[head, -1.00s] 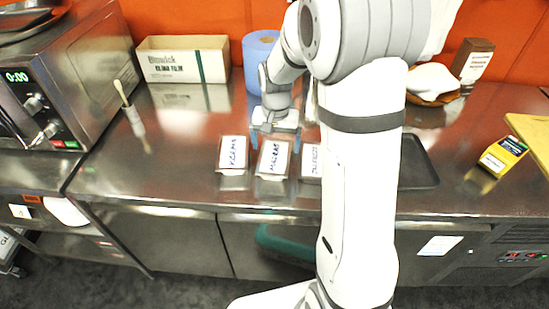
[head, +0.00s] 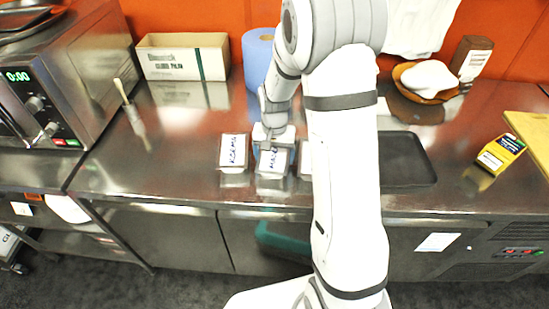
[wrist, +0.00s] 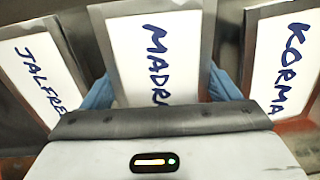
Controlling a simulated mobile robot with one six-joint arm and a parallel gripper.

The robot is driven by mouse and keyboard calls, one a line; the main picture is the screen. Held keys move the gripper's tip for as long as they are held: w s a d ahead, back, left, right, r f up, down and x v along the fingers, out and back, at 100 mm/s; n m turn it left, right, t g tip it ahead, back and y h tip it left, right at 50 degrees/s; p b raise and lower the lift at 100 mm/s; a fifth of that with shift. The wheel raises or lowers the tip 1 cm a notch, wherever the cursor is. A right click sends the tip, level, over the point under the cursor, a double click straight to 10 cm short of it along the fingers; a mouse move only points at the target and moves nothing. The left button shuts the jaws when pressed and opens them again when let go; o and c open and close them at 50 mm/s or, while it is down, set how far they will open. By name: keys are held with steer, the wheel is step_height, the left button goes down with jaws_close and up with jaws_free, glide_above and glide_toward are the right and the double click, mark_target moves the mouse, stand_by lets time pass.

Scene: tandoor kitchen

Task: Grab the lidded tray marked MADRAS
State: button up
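The lidded tray marked MADRAS (head: 272,161) stands on the steel counter, in the middle of a row of three. In the wrist view its white lid (wrist: 130,45) fills the centre, with the end of the word hidden by my gripper body. My gripper (head: 272,146) is over this tray. Its blue fingertips (wrist: 160,90) are spread, one at each side of the tray; I cannot tell whether they touch it. In the head view my gripper covers the tray's far part.
The KORMA tray (head: 233,150) (wrist: 288,60) and the JALFREZI tray (head: 305,160) (wrist: 42,70) stand close on either side, with narrow gaps. A dark flat tray (head: 408,165) lies right of my arm. A blue roll (head: 258,55) and a carton (head: 183,60) stand behind.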

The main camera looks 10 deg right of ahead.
steer(key=c, duration=0.5)
steer(key=shift+c, duration=0.2)
